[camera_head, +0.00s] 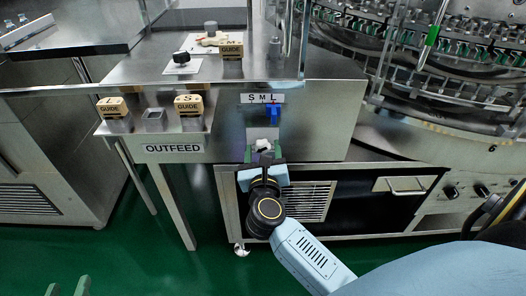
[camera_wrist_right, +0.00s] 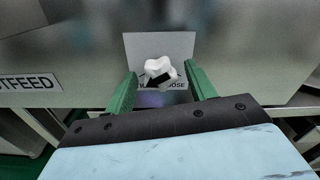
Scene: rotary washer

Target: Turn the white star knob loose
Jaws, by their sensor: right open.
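The white star knob (camera_head: 263,145) sits on the front of the steel cabinet, below the S M L label. In the right wrist view the knob (camera_wrist_right: 160,70) has a black mark on its lower part and sits on a grey plate (camera_wrist_right: 180,45). Part of the plate's lettering is hidden. My right gripper (camera_head: 263,155) is open, with its green fingers on either side of the knob. In the wrist view a gap shows between the knob and each finger.
A blue knob (camera_head: 272,112) sits just above the white one. The OUTFEED shelf (camera_head: 173,148) with GUIDE blocks (camera_head: 189,105) juts out to the left. The rotary washer (camera_head: 450,75) stands at the right. Green floor (camera_head: 115,255) is open at the lower left.

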